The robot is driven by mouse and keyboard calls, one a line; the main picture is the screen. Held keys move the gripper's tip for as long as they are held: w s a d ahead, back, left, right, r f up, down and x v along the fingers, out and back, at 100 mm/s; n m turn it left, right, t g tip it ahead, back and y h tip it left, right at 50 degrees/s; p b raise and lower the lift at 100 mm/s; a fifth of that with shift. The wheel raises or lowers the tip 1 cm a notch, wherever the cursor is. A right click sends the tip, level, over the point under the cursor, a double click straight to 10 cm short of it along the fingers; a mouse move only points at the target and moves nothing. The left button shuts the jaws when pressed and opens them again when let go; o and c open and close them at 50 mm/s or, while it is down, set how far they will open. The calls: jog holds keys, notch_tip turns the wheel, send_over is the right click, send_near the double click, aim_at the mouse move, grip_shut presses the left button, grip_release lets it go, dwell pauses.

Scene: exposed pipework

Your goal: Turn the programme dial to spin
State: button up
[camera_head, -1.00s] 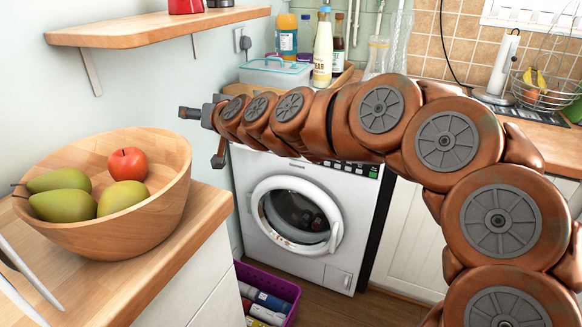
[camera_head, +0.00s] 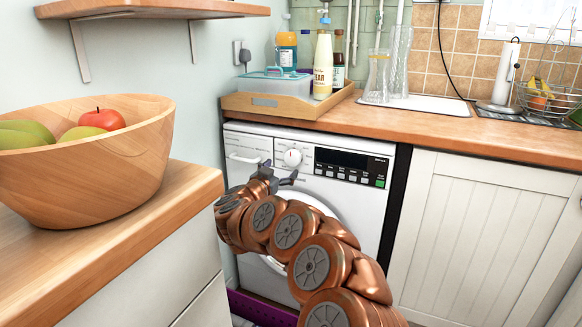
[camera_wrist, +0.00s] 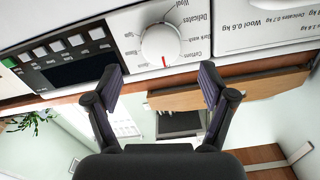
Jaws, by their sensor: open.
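The programme dial (camera_head: 293,157) is a round white knob on the washing machine's (camera_head: 350,207) front panel. In the wrist view, which looks upside down, the dial (camera_wrist: 159,44) has a red mark at its lower edge in the picture. My gripper (camera_head: 279,177) is just below and in front of the dial in the head view. In the wrist view my gripper (camera_wrist: 160,84) is open and empty, its fingers spread to either side below the dial, apart from it.
A detergent drawer (camera_head: 248,150) lies left of the dial, a dark display (camera_head: 341,159) right of it. The worktop (camera_head: 430,129) overhangs above, with a wooden tray (camera_head: 282,107) on it. A fruit bowl (camera_head: 90,170) stands on the near left counter.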

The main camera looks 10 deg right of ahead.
aim_at(291, 161)
jog(key=shift+b+x, duration=0.7)
jog(key=shift+x, duration=3.05)
jog(key=shift+c, duration=0.4)
jog(key=c, duration=1.1)
